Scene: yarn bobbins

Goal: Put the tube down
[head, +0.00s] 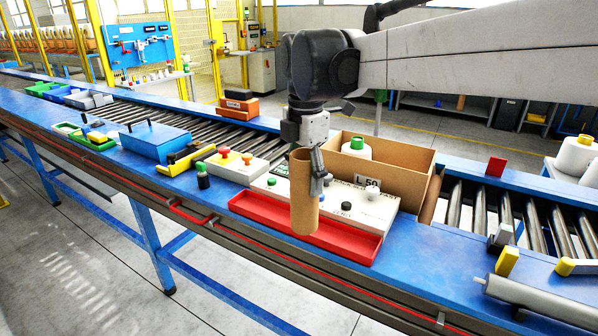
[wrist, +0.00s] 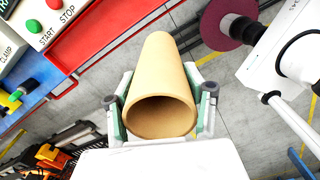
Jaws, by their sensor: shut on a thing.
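A tan cardboard tube (head: 303,205) hangs upright in my gripper (head: 317,178). In the head view its lower end overlaps the red tray (head: 262,217) on the blue bench. In the wrist view the tube (wrist: 162,70) lies between the two fingers of my gripper (wrist: 162,112), its open end facing the camera. Grey floor shows around the tube there, and a red tray edge (wrist: 105,38) is to its left, apart from it. I cannot tell how high the tube's lower end is.
A control panel (head: 345,203) with buttons stands just behind the tray. A cardboard box (head: 400,175) with a yarn bobbin (head: 356,148) is behind that. A blue toolbox (head: 155,140) stands to the left. A grey cylinder (head: 535,297) lies at the right. A dark red disc (wrist: 229,24) shows in the wrist view.

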